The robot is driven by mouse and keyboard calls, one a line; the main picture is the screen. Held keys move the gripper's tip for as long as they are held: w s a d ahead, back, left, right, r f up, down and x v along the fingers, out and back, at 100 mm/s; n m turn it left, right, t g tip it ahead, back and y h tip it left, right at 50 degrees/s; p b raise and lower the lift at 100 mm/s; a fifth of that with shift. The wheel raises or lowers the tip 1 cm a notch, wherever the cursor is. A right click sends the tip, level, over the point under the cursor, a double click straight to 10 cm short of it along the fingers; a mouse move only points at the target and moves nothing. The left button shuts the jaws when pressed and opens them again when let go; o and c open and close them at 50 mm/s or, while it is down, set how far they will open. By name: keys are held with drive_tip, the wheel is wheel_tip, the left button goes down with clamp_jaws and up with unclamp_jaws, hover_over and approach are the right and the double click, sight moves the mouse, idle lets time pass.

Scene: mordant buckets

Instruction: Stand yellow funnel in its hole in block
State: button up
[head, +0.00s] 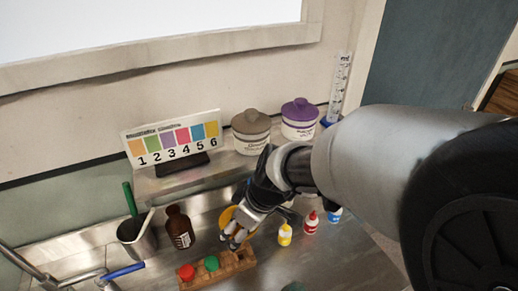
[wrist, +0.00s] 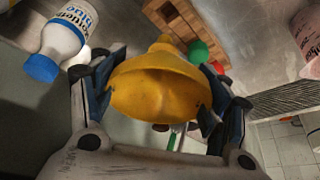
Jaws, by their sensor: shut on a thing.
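The yellow funnel (wrist: 158,88) is between the two fingers of my gripper (wrist: 158,80), which is shut on it. Its wide mouth faces the wrist camera and its narrow spout points up in the picture, towards the wooden block (wrist: 172,14). In the head view part of the funnel (head: 226,217) shows beside my gripper (head: 236,236), just above the block (head: 236,265). A red piece (head: 187,272) and a green piece (head: 211,263) sit on the block. The spout tip's exact place over the block is hidden in the head view.
A brown bottle (head: 179,228) and a metal cup (head: 137,238) with a green-handled tool stand left of my gripper. Small bottles with yellow (head: 285,236), red (head: 311,224) and blue caps stand to the right. Lidded jars and a numbered colour card (head: 172,139) are behind.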

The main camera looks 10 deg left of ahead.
drive_tip(key=shift+f+b, duration=3.65)
drive_tip(key=shift+f, duration=0.65)
drive_tip(key=o, duration=1)
drive_tip(key=v, duration=1.2)
